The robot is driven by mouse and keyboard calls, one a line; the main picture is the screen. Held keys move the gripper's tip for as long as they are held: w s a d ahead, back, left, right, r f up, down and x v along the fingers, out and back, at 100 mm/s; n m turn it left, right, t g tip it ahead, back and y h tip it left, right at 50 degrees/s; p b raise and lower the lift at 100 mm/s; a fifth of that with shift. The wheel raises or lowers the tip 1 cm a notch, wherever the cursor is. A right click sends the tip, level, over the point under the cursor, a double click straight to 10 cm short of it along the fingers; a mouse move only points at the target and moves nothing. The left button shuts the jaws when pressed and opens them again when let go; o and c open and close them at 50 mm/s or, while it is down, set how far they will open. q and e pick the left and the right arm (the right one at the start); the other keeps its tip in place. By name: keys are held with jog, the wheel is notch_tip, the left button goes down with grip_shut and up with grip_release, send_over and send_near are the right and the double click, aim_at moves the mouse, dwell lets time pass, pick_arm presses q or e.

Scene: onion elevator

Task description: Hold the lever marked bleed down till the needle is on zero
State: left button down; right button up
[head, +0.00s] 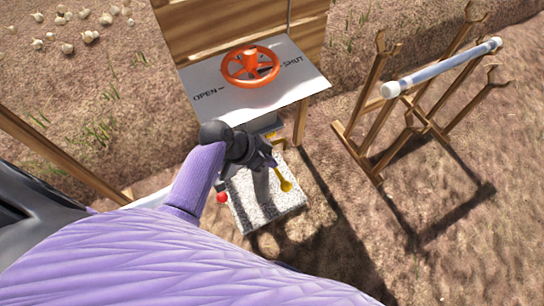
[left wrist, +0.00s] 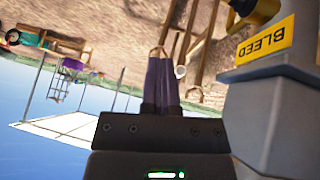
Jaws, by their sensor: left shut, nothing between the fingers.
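A yellow lever with a round end (head: 286,185) stands out over a speckled slab (head: 262,212). The yellow BLEED label (left wrist: 265,42) is on a grey housing (left wrist: 262,110) at the right of the left wrist view, with a dark and yellow round part (left wrist: 255,10) above it. My left gripper (head: 270,160) is over the slab, close to the yellow lever; I cannot tell whether they touch. Its fingers (left wrist: 160,55) are shut and empty, beside the housing. No gauge face or needle shows. My right gripper is not in view.
An orange handwheel (head: 250,67) sits on a white panel (head: 235,103) marked OPEN and SHUT, behind my gripper. A red knob (head: 221,197) is at the slab's left. A wooden rack with a white pipe (head: 445,68) stands right. Onions (head: 88,37) lie back left.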

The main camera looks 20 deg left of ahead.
pick_arm(q)
jog(key=b, duration=0.4)
send_over(283, 183)
jog(key=w, duration=0.1)
notch_tip(283, 183, down, 7)
jog(key=shift+s+f+b, duration=0.2)
jog(key=shift+f+b, duration=0.15)
jog(key=shift+f, duration=0.2)
jog(key=shift+s+f+b, duration=0.15)
jog(key=shift+f+b, duration=0.2)
jog(key=shift+f, duration=0.15)
jog(key=shift+s+f, duration=0.1)
jog(key=shift+f, duration=0.25)
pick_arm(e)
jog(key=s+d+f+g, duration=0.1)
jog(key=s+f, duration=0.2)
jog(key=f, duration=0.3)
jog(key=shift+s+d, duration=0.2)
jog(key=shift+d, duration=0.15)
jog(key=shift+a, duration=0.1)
